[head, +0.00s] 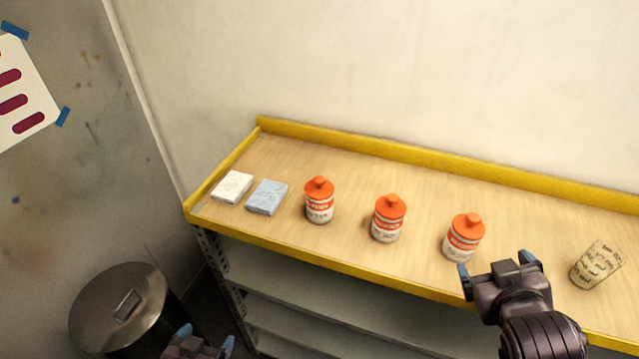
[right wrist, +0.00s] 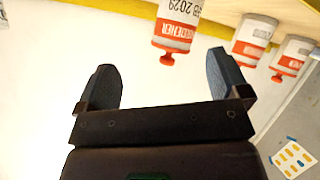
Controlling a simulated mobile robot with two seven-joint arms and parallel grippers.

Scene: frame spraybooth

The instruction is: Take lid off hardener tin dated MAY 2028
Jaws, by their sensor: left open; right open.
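Three white tins with orange knobbed lids stand in a row on the shelf: left tin (head: 319,203), middle tin (head: 388,220) and right tin (head: 463,240). All lids are on. The right wrist view, upside down, shows the nearest tin (right wrist: 178,25) with a date ending "B 2029"; it appears to be the right tin. Dates on the other two are unreadable. My right gripper (head: 497,268) is open and empty, close to the right tin's front right side. My left gripper (head: 206,339) is open at the bottom edge, below the shelf front and mostly cut off.
A white block (head: 232,187) and a blue block (head: 267,197) lie left of the tins. The wooden shelf (head: 290,155) has a raised yellow back edge. A lidded metal bin (head: 122,303) stands at lower left.

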